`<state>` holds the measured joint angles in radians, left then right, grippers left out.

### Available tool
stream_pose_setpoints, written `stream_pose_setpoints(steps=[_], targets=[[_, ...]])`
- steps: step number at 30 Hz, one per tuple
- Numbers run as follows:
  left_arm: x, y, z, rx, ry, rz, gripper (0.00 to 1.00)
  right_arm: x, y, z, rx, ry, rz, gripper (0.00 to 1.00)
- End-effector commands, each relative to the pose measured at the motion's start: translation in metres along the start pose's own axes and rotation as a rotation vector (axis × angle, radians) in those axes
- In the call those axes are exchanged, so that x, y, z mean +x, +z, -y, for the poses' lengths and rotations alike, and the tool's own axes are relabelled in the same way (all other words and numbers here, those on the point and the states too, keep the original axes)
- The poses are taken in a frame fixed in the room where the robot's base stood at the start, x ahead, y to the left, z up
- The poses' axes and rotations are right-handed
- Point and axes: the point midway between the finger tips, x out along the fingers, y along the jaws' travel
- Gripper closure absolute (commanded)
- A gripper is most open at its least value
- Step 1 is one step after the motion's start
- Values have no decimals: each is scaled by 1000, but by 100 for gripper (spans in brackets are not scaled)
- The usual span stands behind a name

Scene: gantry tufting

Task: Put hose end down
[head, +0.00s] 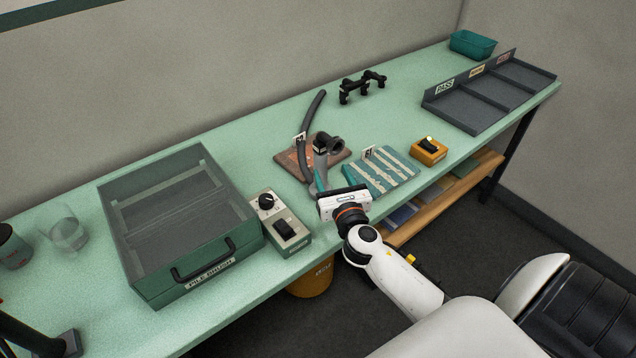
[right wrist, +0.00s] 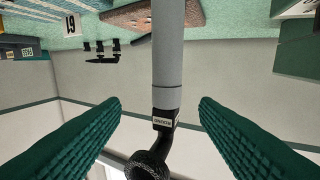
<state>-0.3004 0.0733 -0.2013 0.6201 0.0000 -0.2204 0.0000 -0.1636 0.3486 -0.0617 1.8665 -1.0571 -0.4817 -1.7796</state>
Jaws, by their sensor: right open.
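The hose end (head: 328,144) is a dark, wide-mouthed nozzle with a small white label, standing up near a brown board (head: 285,160). In the right wrist view it shows as a grey tube (right wrist: 168,60) with a dark labelled collar (right wrist: 164,122) and a black curved piece below. My right gripper (head: 324,186) is at the tube's lower part, just in front of the board. In the right wrist view its green ribbed fingers (right wrist: 160,108) are spread, with the tube between them and gaps on both sides. My left gripper is not in view.
A dark curved hose (head: 314,110) stands behind the nozzle. A control box (head: 288,222) and a green case (head: 225,259) are left. Bare bench (head: 400,110) lies behind the panel.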

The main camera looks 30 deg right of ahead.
Motion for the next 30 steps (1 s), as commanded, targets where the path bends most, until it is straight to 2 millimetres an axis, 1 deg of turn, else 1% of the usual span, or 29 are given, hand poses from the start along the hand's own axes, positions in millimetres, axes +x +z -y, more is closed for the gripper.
stream_pose_setpoints(steps=[1, 5, 10, 13, 18, 21, 28, 30], targets=[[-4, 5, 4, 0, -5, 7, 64, 10, -3, 0, 3, 1, -1, 44], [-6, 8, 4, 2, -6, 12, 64, 25, -1, 1, 4, 0, 1, 44], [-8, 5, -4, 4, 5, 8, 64, 36, -1, 2, 6, -1, 1, 44], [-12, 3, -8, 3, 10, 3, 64, 51, -1, 4, 7, 0, 1, 44], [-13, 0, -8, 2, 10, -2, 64, 74, 1, 5, 6, 0, 1, 44], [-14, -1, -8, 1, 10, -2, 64, 80, 2, 5, 6, -1, 2, 44], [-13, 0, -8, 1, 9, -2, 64, 81, 2, 5, 6, -2, 2, 44], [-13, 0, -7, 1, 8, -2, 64, 81, 2, 5, 6, -2, 2, 56]])
